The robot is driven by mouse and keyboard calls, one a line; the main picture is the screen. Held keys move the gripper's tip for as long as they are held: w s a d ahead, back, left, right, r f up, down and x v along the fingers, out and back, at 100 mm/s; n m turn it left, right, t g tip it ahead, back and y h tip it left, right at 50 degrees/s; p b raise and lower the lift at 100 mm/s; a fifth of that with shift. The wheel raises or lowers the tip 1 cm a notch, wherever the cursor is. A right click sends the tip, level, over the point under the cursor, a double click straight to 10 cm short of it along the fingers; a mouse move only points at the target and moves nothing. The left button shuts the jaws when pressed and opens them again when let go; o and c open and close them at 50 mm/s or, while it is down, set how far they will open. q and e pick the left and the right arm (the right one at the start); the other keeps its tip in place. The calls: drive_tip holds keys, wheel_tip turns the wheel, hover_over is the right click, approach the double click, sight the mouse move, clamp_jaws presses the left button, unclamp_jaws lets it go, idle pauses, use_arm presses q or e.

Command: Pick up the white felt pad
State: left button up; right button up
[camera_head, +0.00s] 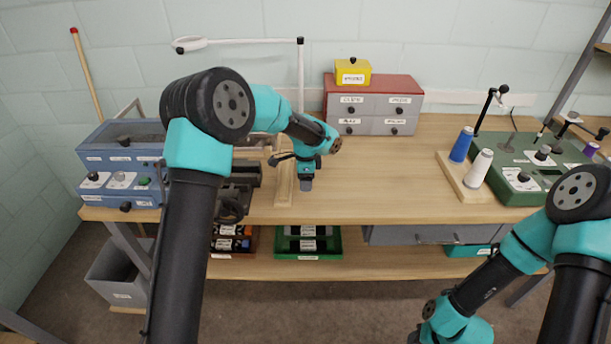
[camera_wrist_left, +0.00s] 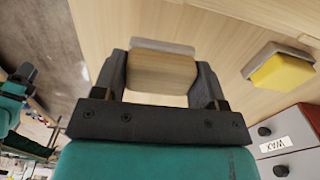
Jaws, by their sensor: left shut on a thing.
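My left gripper (camera_head: 306,183) points down over the front middle of the wooden table. In the left wrist view its two dark fingers (camera_wrist_left: 162,75) are on either side of a wood-coloured block with a pale grey-white layer, which I take to be the white felt pad (camera_wrist_left: 162,46). The fingers are shut on it. In the head view the gripper and arm hide the pad. Whether it is clear of the table is hard to tell. My right arm is at the lower right, and its gripper is not visible.
A yellow block with a grey layer (camera_wrist_left: 281,70) lies near the drawers in the left wrist view. The red-topped drawer unit (camera_head: 372,103) stands at the back. Thread spools (camera_head: 478,168) stand at the right. The middle right of the table (camera_head: 400,185) is clear.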

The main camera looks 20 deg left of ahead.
use_arm(q)
drive_tip(key=s+d+r, duration=0.1)
drive_tip(key=s+d, duration=0.2)
drive_tip(key=s, duration=0.9)
drive_tip(key=shift+s+d, duration=0.25)
drive_tip(key=o, duration=0.4)
drive_tip(key=c, duration=0.3)
